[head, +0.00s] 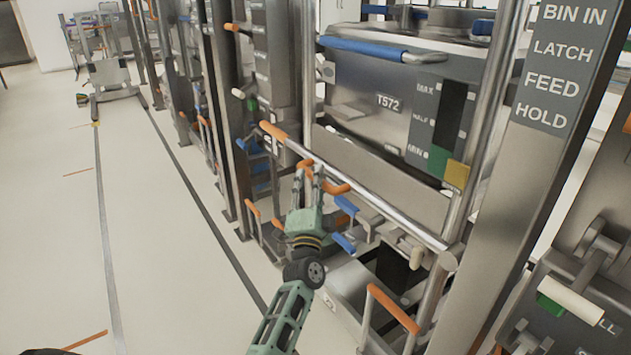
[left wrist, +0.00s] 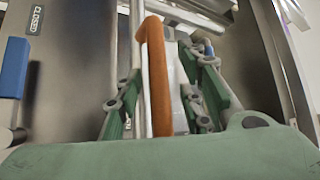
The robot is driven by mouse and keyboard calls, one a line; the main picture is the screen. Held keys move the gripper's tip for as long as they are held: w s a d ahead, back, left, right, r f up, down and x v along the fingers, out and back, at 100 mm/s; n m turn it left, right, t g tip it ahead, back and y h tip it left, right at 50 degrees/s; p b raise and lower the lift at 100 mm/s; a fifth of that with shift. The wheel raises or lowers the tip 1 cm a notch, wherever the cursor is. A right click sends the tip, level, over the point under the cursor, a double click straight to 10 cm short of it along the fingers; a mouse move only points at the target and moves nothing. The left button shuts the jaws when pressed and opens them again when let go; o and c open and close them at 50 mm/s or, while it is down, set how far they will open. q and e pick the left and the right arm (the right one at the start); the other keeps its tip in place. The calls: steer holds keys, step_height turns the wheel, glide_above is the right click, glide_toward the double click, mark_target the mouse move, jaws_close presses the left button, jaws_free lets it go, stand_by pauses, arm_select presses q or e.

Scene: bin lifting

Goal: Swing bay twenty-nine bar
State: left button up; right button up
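A silver bar (head: 375,200) with an orange grip (head: 273,131) at its left end crosses the front of the bay holding the bin marked T572. No number twenty-nine is readable. My left gripper (head: 308,178) is just below the bar, near its left part, with its fingers pointing up. In the left wrist view an orange handle (left wrist: 157,80) lies between the spread green fingers of my left gripper (left wrist: 163,95). The gripper looks open. I cannot tell whether a finger touches the handle, or whether it is the bar's grip. My right gripper is out of view.
The steel bin (head: 350,85) with a blue-gripped handle sits behind the bar. A post (head: 556,70) reading BIN IN, LATCH, FEED, HOLD stands at right. Orange and blue handles crowd the area below the bar. The aisle floor (head: 60,210) at left is clear.

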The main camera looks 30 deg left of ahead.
arm_select(q)
steer(key=shift+x, duration=0.85)
steer(key=shift+f, duration=0.1)
steer(key=shift+c, duration=0.6)
jaws_close()
